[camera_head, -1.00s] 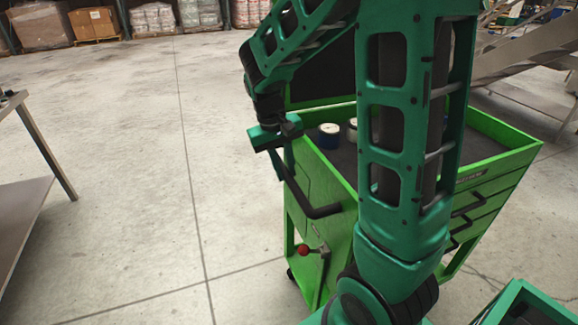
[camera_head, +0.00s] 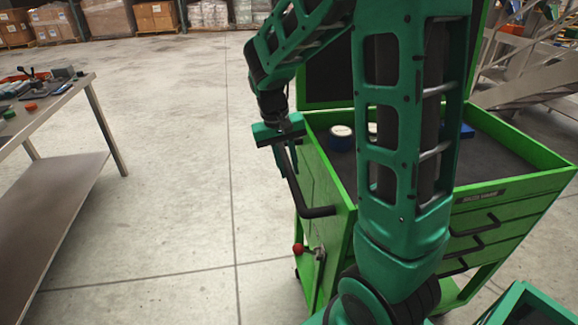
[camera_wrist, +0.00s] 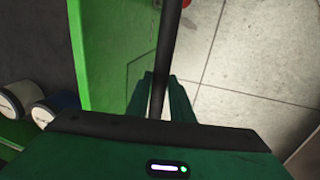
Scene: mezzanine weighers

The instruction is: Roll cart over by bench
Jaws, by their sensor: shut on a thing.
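The bright green cart (camera_head: 510,186) stands upright on its wheels just in front of me, partly hidden behind my arm. It has drawers, a dark top tray and a black push handle (camera_head: 312,211) on its left side. My gripper (camera_head: 285,150) is shut on that handle near its far end. In the wrist view the fingers (camera_wrist: 160,95) close around the black handle bar (camera_wrist: 171,40), beside the green cart wall (camera_wrist: 98,50). The bench (camera_head: 75,92), a metal table with a lower shelf, stands at the left, apart from the cart by open floor.
Small tools and parts lie on the bench top. Tape-like rolls (camera_head: 341,138) sit in the cart's tray. A red-knobbed lever (camera_head: 298,248) is low on the cart's side. Metal stairs (camera_head: 530,75) stand at the right, boxes (camera_head: 156,16) far back. Floor between bench and cart is clear.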

